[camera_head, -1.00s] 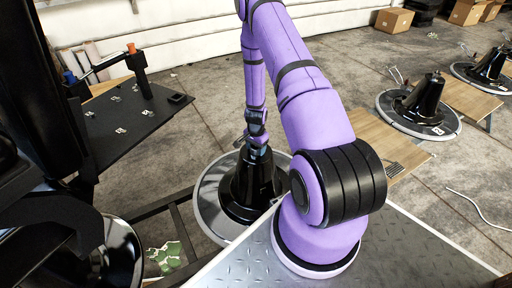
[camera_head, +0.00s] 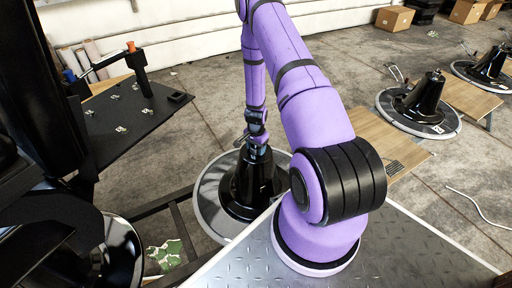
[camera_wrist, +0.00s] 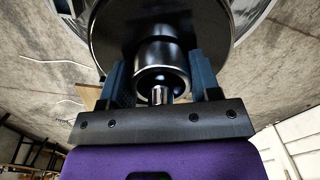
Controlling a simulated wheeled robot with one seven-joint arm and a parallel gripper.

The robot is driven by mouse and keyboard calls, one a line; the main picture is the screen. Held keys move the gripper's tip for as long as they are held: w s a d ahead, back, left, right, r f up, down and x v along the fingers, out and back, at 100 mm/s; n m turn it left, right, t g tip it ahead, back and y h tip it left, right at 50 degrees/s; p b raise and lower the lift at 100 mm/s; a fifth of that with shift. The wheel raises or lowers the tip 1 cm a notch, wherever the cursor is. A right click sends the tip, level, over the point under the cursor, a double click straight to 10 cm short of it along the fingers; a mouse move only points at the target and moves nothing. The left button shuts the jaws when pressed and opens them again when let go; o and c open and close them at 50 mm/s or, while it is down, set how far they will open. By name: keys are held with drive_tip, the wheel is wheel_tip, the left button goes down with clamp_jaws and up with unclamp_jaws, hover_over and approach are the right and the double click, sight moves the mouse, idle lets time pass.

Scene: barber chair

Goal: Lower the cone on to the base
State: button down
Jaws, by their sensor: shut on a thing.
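The black glossy cone (camera_head: 251,186) stands upright over the round base (camera_head: 213,200), a pale disc with a bright rim on the floor. In the wrist view the cone (camera_wrist: 124,36) fills the top middle, with its narrow neck toward me. The base's rim (camera_wrist: 241,20) shows beyond it at the upper right. My gripper (camera_head: 257,147) is shut on the cone's neck from above, one dark finger on each side, as the wrist view shows (camera_wrist: 160,80). Whether the cone's lower edge touches the base or hangs just above it I cannot tell.
Two finished-looking cone-and-base sets (camera_head: 420,106) (camera_head: 490,66) stand at the right on wooden boards. A dark table with small parts (camera_head: 130,115) is at the left. A metal frame rail (camera_head: 160,205) runs close to the base's left. A diamond-plate deck (camera_head: 400,250) lies in front.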

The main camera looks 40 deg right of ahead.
drive_tip(key=shift+f, duration=0.15)
drive_tip(key=shift+c, duration=1.2)
unclamp_jaws()
drive_tip(key=shift+r, duration=4.5)
